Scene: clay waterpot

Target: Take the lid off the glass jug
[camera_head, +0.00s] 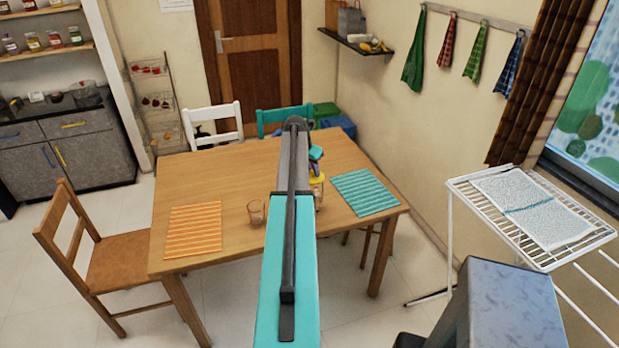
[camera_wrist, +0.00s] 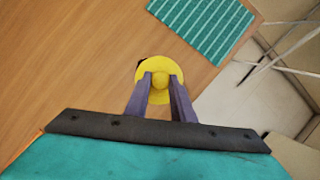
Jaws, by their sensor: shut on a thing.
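The yellow round lid (camera_wrist: 159,98) with its ball-shaped knob is in the middle of the wrist view. My gripper (camera_wrist: 160,78) is shut on the knob, one finger on each side of it. In the head view a bit of the yellow lid (camera_head: 317,179) shows just right of my arm. Part of the glass jug (camera_head: 319,196) shows below it, mostly hidden behind my arm. In the wrist view the lid hides the jug. I cannot tell whether the lid touches the jug's rim.
The wooden table (camera_head: 190,184) holds an orange striped mat (camera_head: 194,230), a drinking glass (camera_head: 256,212) left of my arm and a teal striped mat (camera_head: 365,192) to the right. Chairs stand around it. A drying rack (camera_head: 480,200) stands at the right.

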